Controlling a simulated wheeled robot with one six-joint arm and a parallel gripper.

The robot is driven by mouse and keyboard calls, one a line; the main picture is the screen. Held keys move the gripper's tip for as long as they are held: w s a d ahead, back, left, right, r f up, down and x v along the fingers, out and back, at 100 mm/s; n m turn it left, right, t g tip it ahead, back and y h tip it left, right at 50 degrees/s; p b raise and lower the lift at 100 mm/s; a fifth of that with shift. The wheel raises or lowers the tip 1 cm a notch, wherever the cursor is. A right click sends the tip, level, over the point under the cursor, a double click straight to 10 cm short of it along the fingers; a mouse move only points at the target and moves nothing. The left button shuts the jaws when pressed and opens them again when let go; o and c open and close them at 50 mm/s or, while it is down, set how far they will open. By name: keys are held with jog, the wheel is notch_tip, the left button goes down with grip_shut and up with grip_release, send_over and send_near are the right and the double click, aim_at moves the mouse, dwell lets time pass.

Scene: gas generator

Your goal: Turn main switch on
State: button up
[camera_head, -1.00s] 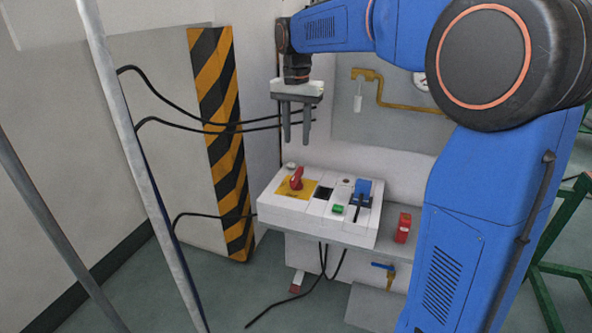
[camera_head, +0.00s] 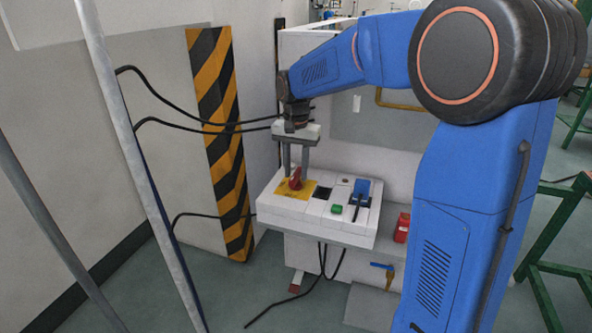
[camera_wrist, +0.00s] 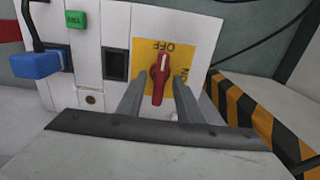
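The main switch is a red rotary knob (camera_head: 295,179) on a yellow plate (camera_head: 283,191) at the left of the white control box (camera_head: 290,212). In the wrist view the red knob (camera_wrist: 159,78) points along the plate's OFF–ON direction, with its white mark near the OFF lettering. My gripper (camera_head: 295,173) points down at the knob. Its two fingers (camera_wrist: 157,88) stand apart, one on each side of the knob. A gap shows on both sides of the knob in the wrist view, so the fingers look open.
A green button (camera_head: 336,209) and a blue plug (camera_head: 361,190) with a black cable sit right of the switch. A red object (camera_head: 402,228) stands beyond the box's right end. A black-and-yellow striped post (camera_head: 222,140) is at the left.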

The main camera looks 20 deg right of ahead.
grip_shut()
jog(key=m, duration=1.3)
jog(key=shift+m, duration=2.5)
